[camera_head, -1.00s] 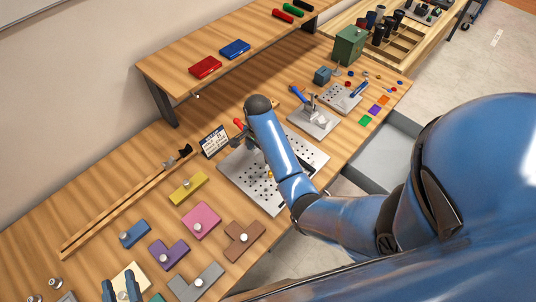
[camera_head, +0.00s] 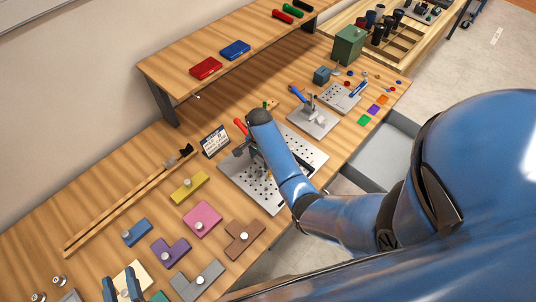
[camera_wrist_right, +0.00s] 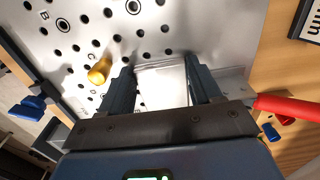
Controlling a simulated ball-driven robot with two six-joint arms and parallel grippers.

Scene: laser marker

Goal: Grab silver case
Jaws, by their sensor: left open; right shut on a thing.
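The silver case (camera_wrist_right: 162,86) is a pale, flat metal piece between the two dark fingers of my right gripper (camera_wrist_right: 162,84) in the right wrist view. The fingers are shut on its sides, over the perforated metal plate (camera_wrist_right: 222,22). In the head view my right arm hides the case and most of that gripper; the plate (camera_head: 304,148) shows around the arm. My left gripper (camera_head: 122,287) is open at the bottom left, above a cream block (camera_head: 133,271), with nothing seen between its fingers.
A brass peg (camera_wrist_right: 100,70) stands on the plate beside the right gripper. A red handle (camera_wrist_right: 290,108) is close on the other side. Coloured knobbed blocks, such as the pink one (camera_head: 203,217), lie at front left.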

